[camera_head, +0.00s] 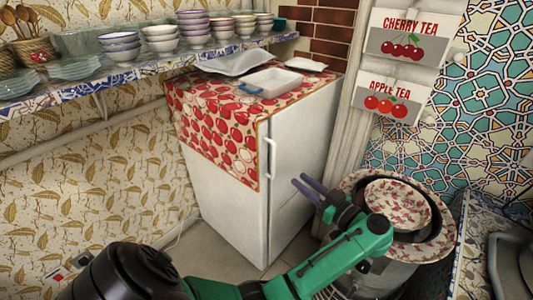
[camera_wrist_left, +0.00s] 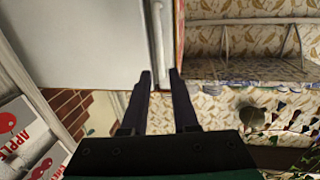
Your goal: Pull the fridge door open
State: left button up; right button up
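The white fridge (camera_head: 228,205) stands against the wall, and its door (camera_head: 302,130) looks closed. A slim white vertical handle (camera_head: 268,160) runs along the door's left edge. My left gripper (camera_head: 299,179) is in front of the door, just right of the handle, with its two dark fingers apart and nothing between them that I can see held. In the left wrist view the fingertips (camera_wrist_left: 160,74) point at the door (camera_wrist_left: 90,40), with the handle (camera_wrist_left: 158,45) lined up between them. I cannot tell whether they touch it. My right gripper is not in view.
A red patterned cloth (camera_head: 215,112) and a white tray (camera_head: 270,82) lie on the fridge top. A shelf (camera_head: 150,62) with bowls hangs at upper left. A patterned bowl (camera_head: 398,203) stands close right of my left gripper.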

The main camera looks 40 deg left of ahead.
pick_arm(q)
jog(key=a, duration=0.4)
jog(key=p, duration=0.1)
send_over(273, 175)
jog(key=shift+w+a+r, duration=0.1)
jog(key=shift+w+a, duration=0.05)
jog(key=shift+w, duration=0.15)
jog(key=c, duration=0.4)
grip_shut()
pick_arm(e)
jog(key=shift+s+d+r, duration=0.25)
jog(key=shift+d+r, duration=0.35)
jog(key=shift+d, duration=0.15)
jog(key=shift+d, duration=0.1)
